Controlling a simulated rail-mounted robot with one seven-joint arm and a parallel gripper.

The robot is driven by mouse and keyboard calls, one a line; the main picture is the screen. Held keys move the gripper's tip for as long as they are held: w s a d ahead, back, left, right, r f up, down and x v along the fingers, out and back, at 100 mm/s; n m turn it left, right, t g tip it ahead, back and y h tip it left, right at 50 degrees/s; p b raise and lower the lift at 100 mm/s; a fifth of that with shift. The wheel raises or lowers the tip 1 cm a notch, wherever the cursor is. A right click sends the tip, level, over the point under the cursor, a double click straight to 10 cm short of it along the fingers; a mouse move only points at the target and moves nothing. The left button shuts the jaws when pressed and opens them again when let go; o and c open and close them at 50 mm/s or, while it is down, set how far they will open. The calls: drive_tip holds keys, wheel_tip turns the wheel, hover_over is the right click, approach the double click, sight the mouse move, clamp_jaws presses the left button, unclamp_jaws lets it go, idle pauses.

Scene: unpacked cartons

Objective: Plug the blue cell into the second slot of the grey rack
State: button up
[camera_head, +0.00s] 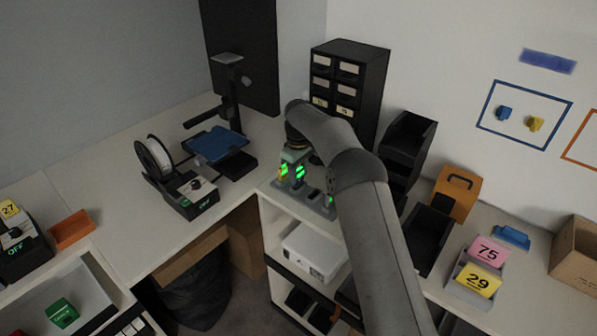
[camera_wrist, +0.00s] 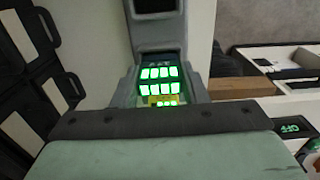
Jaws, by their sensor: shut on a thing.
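The grey rack (camera_head: 318,202) stands on the white counter near its inner corner, with green lit bars on it. In the wrist view the grey rack (camera_wrist: 155,42) shows beyond my gripper (camera_wrist: 160,100), with rows of green bars and a small yellow label near the jaws. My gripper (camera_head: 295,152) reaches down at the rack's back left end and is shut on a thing. The blue cell cannot be made out in either view; the jaws and wrist body hide what is held. I cannot tell whether it is inside a slot.
A black drawer cabinet (camera_head: 346,88) and black bins (camera_head: 407,140) stand close behind and right of my arm. A spool device (camera_head: 180,185) and a stand with a blue plate (camera_head: 217,145) are left. A white box (camera_head: 313,250) lies on the shelf below.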

sight(298, 169)
drive_tip(key=shift+f+b, duration=0.3)
drive_tip(key=shift+f, duration=0.7)
idle(1.3)
drive_tip(key=o, duration=1.3)
wheel_tip(298, 169, up, 18)
drive_tip(key=shift+f+p, duration=0.25)
drive_tip(key=shift+p, duration=0.45)
